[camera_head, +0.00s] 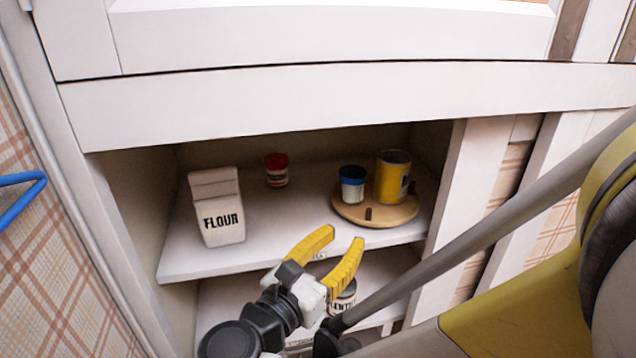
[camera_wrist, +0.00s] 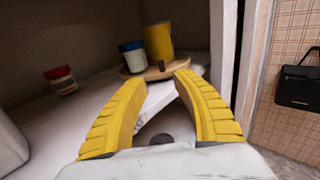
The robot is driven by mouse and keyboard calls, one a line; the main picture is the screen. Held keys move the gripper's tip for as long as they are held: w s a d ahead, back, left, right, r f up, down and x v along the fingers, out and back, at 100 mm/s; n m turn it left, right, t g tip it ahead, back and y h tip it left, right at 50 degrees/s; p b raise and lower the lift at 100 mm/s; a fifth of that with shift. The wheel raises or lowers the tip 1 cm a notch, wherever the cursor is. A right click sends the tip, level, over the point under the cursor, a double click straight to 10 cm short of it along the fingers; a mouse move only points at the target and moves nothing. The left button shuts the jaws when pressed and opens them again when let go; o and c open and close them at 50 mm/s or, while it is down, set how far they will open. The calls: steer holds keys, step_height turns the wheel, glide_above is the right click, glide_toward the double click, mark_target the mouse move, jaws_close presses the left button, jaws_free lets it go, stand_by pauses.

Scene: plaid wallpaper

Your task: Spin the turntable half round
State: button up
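The turntable (camera_head: 350,212) is a round wooden disc at the right of the cabinet's upper shelf. A yellow can (camera_head: 392,178) and a blue-lidded jar (camera_head: 352,185) stand on it, and a small dark peg (camera_head: 368,213) rises near its front edge. My gripper (camera_head: 338,242) is open and empty, in front of the shelf's edge, below and left of the turntable and apart from it. In the wrist view the turntable (camera_wrist: 133,72) shows ahead, beyond the open fingers (camera_wrist: 152,90). The peg (camera_wrist: 162,66) appears there too, above the gap between the fingertips.
A flour bag (camera_head: 217,207) and a red-lidded jar (camera_head: 277,170) stand further left on the upper shelf (camera_head: 290,225). The shelf between them and the turntable is clear. A labelled jar (camera_head: 343,301) is on the lower shelf. The cabinet's right side post (camera_head: 452,190) is close to the turntable.

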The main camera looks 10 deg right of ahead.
mark_target(367, 214)
steer(key=b+x, duration=0.2)
steer(key=x, duration=0.8)
steer(key=shift+d, duration=0.3)
jaws_close()
